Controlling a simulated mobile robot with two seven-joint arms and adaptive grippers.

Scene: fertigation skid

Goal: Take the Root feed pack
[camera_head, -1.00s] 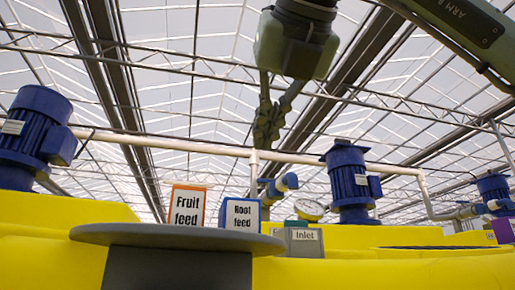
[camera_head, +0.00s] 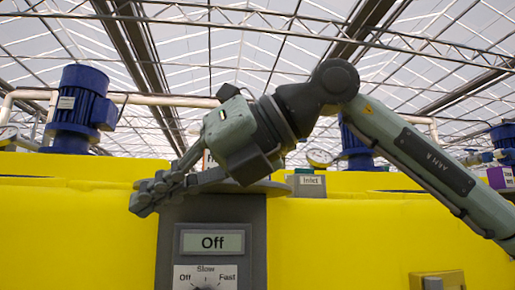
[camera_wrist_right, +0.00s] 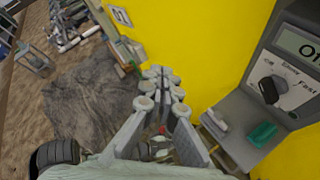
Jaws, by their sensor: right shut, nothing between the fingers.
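My left gripper is not in view.
Below the shelf is a grey control box with an "Off" display (camera_head: 212,242) and a speed dial (camera_wrist_right: 270,90). Yellow tanks (camera_head: 80,235) fill both sides. A blue pump (camera_head: 80,110) stands behind left. A grey "Inlet" box (camera_head: 306,186) stands right of the shelf.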

